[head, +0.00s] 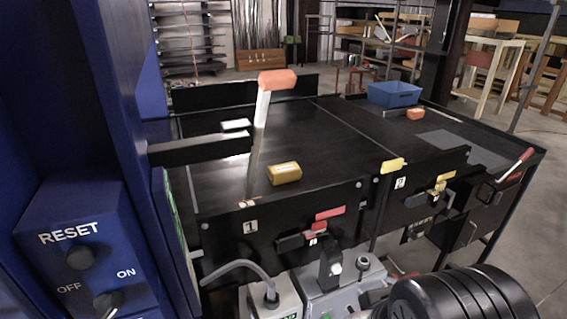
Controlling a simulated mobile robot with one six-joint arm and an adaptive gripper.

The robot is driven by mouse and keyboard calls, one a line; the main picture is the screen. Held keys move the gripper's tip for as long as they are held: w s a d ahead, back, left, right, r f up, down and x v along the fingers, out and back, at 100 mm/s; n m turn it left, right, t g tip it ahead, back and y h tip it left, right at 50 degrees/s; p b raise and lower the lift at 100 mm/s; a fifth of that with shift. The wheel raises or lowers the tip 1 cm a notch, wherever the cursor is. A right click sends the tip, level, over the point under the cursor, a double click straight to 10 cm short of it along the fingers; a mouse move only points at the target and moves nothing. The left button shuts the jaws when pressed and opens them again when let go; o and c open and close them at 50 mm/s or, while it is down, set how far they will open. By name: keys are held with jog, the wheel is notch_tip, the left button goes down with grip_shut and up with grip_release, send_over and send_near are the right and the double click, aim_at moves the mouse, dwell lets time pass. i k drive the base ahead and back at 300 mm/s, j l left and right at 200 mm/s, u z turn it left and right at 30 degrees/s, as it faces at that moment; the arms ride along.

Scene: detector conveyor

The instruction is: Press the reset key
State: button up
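The reset key is a dark round control (80,257) under the white word RESET, on a blue panel box (45,222) at the lower left of the head view. Its face is dark, and I cannot tell whether it is pushed in. Below it, a dark rotary switch (107,303) sits between the words OFF and ON. My gripper's fingers do not show in this view. Nothing is seen touching the reset key.
A tall blue column stands beside the panel. A black conveyor table (225,185) carries a yellow block (284,173) and, farther right, a blue bin (394,94). An orange-topped upright lever (277,82) rises above it. Grey cabled boxes (268,300) stand at the bottom centre.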

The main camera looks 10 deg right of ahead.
aim_at(79, 258)
jog(key=u, duration=1.45)
